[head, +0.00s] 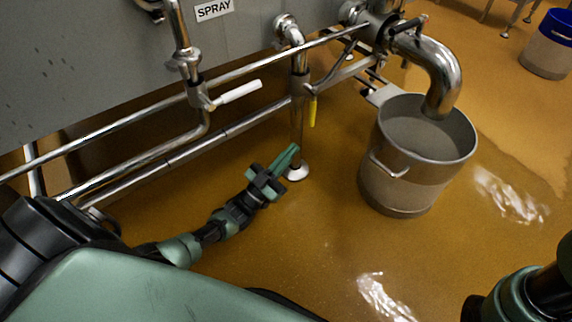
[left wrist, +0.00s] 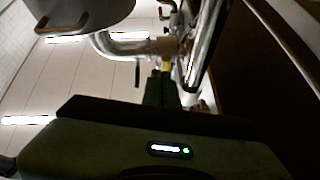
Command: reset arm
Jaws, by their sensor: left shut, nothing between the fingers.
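My left gripper (head: 288,155) is in the middle of the head view, at the end of my left arm. Its green fingers are together with nothing between them. They point up and to the right, near the foot of a steel pipe leg. In the left wrist view the shut fingers (left wrist: 162,88) show above the dark gripper body, partly in shadow. My right gripper is not in view; only a dark and green part of my right arm shows at the lower right of the head view.
A steel bucket (head: 412,185) stands right of the gripper under a wide bent outlet pipe (head: 440,70). Steel pipes with a white-handled valve (head: 238,92) and a yellow handle (head: 312,112) run along the grey tank (head: 80,60). The orange-brown floor (head: 300,240) in front is clear.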

